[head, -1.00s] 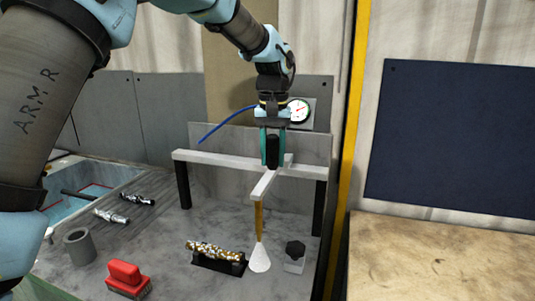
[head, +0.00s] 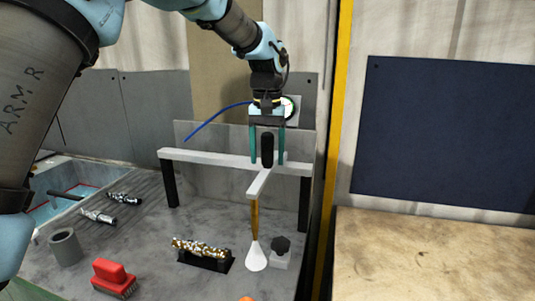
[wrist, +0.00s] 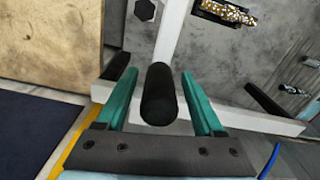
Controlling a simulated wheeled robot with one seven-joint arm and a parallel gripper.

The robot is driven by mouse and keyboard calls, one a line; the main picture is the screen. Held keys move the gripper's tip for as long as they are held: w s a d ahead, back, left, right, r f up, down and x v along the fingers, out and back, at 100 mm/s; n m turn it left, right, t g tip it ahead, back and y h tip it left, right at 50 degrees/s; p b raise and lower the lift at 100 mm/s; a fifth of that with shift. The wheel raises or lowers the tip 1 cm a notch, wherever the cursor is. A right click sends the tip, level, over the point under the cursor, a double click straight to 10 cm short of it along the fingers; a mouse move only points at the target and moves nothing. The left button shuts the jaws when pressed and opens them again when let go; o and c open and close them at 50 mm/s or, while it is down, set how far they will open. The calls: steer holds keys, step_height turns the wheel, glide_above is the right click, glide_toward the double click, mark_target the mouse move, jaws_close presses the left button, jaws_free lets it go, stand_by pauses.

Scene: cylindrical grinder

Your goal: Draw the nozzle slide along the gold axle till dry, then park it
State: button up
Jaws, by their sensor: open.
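The nozzle slide is a white arm (head: 259,185) on a white rail (head: 215,160), with a black upright handle (head: 267,148), a gold pipe and a white cone nozzle (head: 256,258) pointing down. The gold axle (head: 200,247), speckled with pale spots, lies in a black cradle left of the nozzle; part of it shows in the wrist view (wrist: 230,13). The nozzle hangs just past the axle's right end. My gripper (head: 267,162) is open, its teal fingers on either side of the handle. The wrist view shows gaps between the fingers and the handle (wrist: 158,95).
A small block with a black knob (head: 281,247) stands right of the nozzle. A red brush (head: 114,278), a grey ring (head: 66,247) and two dark metal shafts (head: 98,216) lie left, near a basin. A gauge and blue hose are behind my gripper.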

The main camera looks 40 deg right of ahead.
step_height(320, 180, up, 11)
steer(key=b, duration=0.2)
steer(key=shift+f+b, duration=0.1)
steer(key=shift+b, duration=0.25)
